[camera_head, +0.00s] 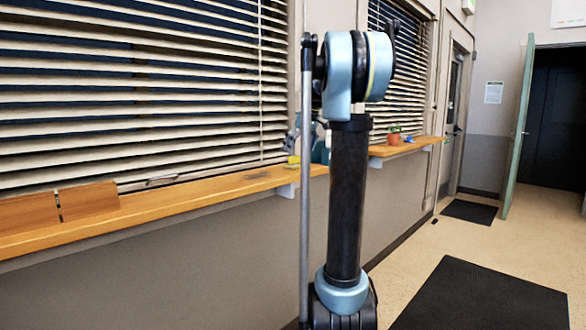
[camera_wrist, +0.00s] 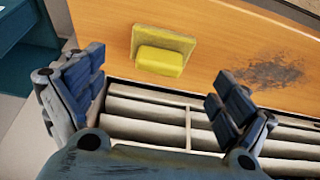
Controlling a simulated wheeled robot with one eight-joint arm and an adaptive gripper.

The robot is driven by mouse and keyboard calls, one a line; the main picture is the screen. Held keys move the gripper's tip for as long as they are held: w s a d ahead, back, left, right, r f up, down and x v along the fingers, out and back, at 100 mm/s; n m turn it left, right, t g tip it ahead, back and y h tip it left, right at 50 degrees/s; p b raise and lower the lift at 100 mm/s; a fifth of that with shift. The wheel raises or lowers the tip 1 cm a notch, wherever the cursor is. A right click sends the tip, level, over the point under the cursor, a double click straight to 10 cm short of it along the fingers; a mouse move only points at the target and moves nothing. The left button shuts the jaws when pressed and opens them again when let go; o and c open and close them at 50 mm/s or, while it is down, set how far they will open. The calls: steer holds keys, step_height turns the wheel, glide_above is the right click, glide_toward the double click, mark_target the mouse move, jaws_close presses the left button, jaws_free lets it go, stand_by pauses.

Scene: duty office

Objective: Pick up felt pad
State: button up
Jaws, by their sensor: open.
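A yellow block on a flat yellow square base (camera_wrist: 163,55), seemingly the felt pad, lies on the wooden ledge in the wrist view. A small yellow thing (camera_head: 293,160) on the ledge in the head view looks like the same item. My gripper (camera_wrist: 160,85) is open, with its dark blue finger pads wide apart and nothing between them. The yellow item lies just beyond the fingertips, between their lines, with no contact visible. In the head view my arm's column hides most of the gripper.
The narrow wooden ledge (camera_head: 200,200) runs below window blinds (camera_head: 130,90). A dark smudge (camera_wrist: 264,75) marks its surface beside the yellow item. Wooden blocks (camera_head: 88,201) stand at its left end. A plant pot (camera_head: 393,138) stands farther right. Dark mats (camera_head: 480,296) lie on the floor.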

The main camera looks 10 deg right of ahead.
mark_target(294, 159)
steer(key=shift+x, duration=2.95)
steer(key=shift+w+a+r, duration=0.1)
steer(key=shift+w+a, duration=0.05)
steer(key=c, duration=1.2)
